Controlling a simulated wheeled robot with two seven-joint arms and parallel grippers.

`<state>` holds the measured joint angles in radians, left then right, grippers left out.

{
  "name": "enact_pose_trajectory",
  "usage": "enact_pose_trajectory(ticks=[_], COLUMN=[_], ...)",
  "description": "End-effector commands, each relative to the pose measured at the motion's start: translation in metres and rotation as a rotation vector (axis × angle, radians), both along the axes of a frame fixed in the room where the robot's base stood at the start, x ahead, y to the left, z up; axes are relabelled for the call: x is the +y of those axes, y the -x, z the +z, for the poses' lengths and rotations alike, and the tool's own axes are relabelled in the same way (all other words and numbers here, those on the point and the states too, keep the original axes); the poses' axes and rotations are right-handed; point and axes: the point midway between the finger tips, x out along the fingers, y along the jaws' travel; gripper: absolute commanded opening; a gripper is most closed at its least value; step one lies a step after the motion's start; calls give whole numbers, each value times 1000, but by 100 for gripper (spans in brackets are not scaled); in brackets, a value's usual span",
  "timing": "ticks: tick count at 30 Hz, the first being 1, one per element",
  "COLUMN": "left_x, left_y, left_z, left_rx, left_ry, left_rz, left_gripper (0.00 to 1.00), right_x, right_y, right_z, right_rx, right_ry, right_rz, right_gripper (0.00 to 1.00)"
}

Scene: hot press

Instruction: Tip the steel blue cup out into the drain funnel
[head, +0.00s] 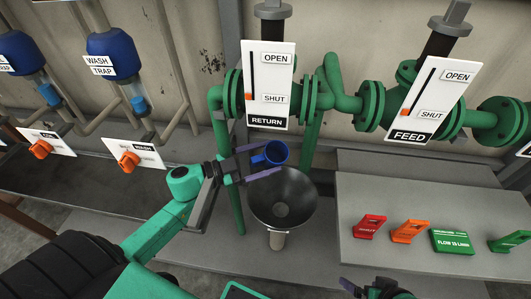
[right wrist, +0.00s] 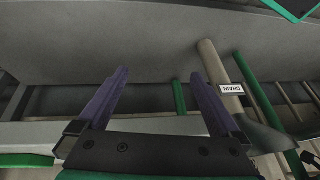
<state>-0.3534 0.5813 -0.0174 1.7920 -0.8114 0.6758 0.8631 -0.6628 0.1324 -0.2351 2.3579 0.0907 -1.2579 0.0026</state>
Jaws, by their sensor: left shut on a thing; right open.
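The steel blue cup (head: 274,153) is held in my left gripper (head: 262,162), whose fingers are shut on it. The cup is tilted, its open mouth facing right and toward me. It is just above the back rim of the drain funnel (head: 267,207), a dark grey cone that opens upward. I cannot see anything inside the cup. My right gripper (head: 377,290) shows only at the bottom edge of the head view. In the right wrist view its two purple fingers (right wrist: 158,90) are wide apart with nothing between them.
RETURN (head: 269,85) and FEED (head: 432,95) valve plates on green pipes stand behind. Red, orange and green tags lie on a grey shelf (head: 385,190) right of the funnel. Wash traps (head: 112,55) hang at the left. A pipe marked DRAIN (right wrist: 222,75) shows in the right wrist view.

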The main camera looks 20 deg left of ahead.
Motion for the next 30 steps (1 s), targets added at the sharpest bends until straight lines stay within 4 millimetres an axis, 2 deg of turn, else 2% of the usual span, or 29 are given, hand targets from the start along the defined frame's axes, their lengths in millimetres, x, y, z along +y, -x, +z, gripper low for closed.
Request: enact_pose_trajectory(ticks=[10,15,30], left_x=[0,0,-1], left_y=[0,0,1], left_z=[5,5,4], left_rx=[70,153,289], left_ry=[70,151,285], left_rz=[0,1,0], left_gripper=[2,2,2], right_x=[-35,-47,-55], right_y=[25,29,32], right_z=[30,6,-65], right_rx=[176,249,261], right_ry=[103,144,166], right_rz=[-36,-62,-83], right_gripper=[100,100,100])
